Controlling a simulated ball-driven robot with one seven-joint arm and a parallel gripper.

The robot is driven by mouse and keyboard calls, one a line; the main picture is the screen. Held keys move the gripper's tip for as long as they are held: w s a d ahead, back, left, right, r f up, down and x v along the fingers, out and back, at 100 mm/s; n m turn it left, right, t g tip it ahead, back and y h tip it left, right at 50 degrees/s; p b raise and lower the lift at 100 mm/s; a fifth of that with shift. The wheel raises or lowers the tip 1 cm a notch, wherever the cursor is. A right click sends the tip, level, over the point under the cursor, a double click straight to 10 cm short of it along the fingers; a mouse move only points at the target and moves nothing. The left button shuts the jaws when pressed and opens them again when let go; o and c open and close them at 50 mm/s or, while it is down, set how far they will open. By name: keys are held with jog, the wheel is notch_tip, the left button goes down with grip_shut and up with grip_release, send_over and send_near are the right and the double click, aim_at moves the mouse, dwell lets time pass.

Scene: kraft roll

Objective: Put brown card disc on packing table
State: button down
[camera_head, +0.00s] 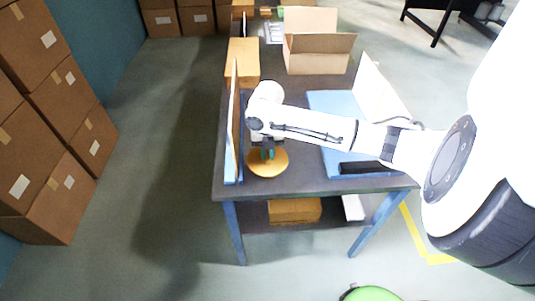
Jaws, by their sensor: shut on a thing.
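The brown card disc (268,164) shows near the front left corner of the packing table (300,187). The table has a dark grey top and blue legs. My gripper (267,155) points down at the disc's upper middle, its teal fingertips shut on it. My arm reaches in from the right and hides part of the tabletop. I cannot tell whether the disc touches the tabletop or is held just above it.
An upright blue-edged panel (235,130) stands close left of the disc. An open carton (315,55) and a tan box (242,62) are farther back. Stacked cartons (85,125) stand at far left.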

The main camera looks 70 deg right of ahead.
aim_at(268, 153)
jog(key=shift+f, duration=0.7)
jog(key=shift+f, duration=0.15)
jog(key=c, duration=1.1)
grip_release()
notch_tip(268, 153, up, 12)
jog(key=shift+r+b, duration=0.2)
jog(key=shift+b, duration=0.25)
